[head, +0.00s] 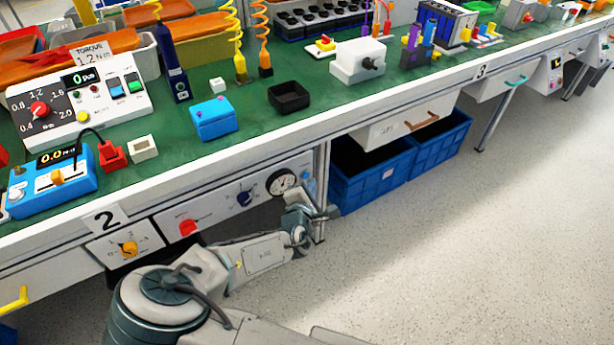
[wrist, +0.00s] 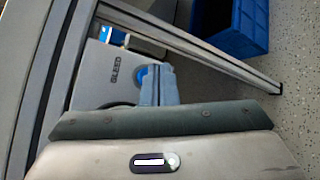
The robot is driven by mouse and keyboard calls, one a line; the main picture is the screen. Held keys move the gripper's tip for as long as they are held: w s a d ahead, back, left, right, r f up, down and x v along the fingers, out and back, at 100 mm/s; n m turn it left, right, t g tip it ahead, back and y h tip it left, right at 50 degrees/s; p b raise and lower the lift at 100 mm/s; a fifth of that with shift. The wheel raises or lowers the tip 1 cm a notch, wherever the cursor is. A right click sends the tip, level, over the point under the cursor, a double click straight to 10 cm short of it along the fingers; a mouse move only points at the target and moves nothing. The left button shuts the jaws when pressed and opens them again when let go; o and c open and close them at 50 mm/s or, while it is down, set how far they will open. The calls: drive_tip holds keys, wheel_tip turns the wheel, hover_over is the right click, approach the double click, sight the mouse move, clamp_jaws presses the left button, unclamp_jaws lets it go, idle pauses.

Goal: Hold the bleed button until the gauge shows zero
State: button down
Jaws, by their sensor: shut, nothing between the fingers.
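The gauge (head: 282,182) is a round white dial with a dark rim on the grey panel under the bench edge. Its needle is too small to read. In the wrist view, a panel label reading BLEED (wrist: 115,69) sits beside a round blue button (wrist: 141,76). My gripper's closed fingers (wrist: 157,72) are at this button and hide part of it; I cannot tell whether they press it. In the head view my gripper (head: 306,196) is just right of the gauge, with nothing seen in it.
A red knob (head: 187,228) and a dark blue rotary knob (head: 244,197) are left of the gauge. A bench leg (head: 322,190) stands close to the right. Blue crates (head: 375,187) stand beyond it under the bench. The floor at the right is clear.

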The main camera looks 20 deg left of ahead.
drive_tip(key=shift+w+a, duration=0.25)
drive_tip(key=shift+a, duration=0.05)
drive_tip(key=shift+w+a, duration=0.3)
drive_tip(key=shift+a, duration=0.05)
idle(1.9)
drive_tip(key=shift+s+d, duration=0.1)
drive_tip(key=shift+d, duration=0.05)
idle(1.2)
drive_tip(key=shift+s+d+p, duration=0.45)
drive_tip(key=shift+d, duration=0.1)
drive_tip(key=shift+s+d+p, duration=0.6)
drive_tip(key=shift+s+d, duration=1.05)
drive_tip(key=shift+d, duration=0.25)
